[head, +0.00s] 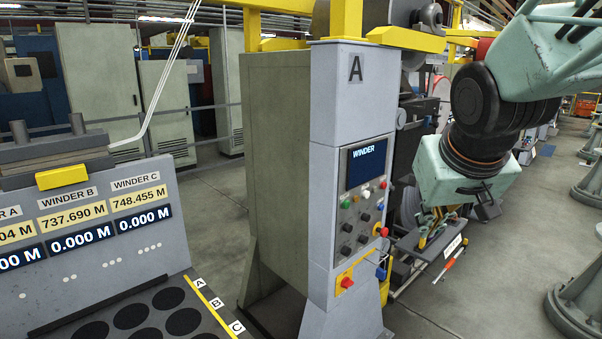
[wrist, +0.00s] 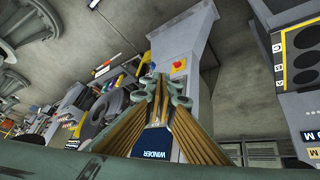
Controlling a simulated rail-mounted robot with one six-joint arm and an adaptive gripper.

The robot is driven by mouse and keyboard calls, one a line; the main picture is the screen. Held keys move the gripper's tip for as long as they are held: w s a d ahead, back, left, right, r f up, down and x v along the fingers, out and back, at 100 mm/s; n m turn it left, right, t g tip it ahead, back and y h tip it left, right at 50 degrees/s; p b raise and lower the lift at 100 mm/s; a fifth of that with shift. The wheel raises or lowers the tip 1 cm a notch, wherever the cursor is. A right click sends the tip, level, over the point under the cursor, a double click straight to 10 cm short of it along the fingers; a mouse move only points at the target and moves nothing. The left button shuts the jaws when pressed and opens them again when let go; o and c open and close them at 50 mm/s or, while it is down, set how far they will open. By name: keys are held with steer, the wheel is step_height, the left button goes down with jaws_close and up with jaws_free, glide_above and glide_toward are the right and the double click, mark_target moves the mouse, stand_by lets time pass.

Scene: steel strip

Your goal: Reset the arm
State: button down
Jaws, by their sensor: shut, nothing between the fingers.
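My arm comes in from the upper right of the head view. My gripper (head: 434,236) hangs below its pale green wrist, to the right of the grey winder console (head: 325,210) and apart from it. In the wrist view my gripper (wrist: 163,84) has its fingers together with nothing between them. The console (wrist: 185,45) shows beyond the fingers there, with its dark WINDER screen (wrist: 153,143) partly hidden by them. The console's face carries a screen (head: 367,165), several knobs and a red button on a yellow plate (head: 345,281).
A display board (head: 90,235) with winder length readings stands at the left. Round grey pedestals (head: 577,310) stand at the right. Grey floor (head: 500,270) lies open between console and pedestals.

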steer(key=s+a+f+g+b, duration=0.1)
steer(key=s+a, duration=0.1)
steer(key=s, duration=1.2)
steer(key=s+a+f+g+y, duration=0.1)
steer(key=s+a, duration=0.1)
steer(key=s, duration=1.3)
steer(key=shift+s+a+g+b, duration=0.3)
steer(key=shift+a+b, duration=0.05)
steer(key=shift+a, duration=0.05)
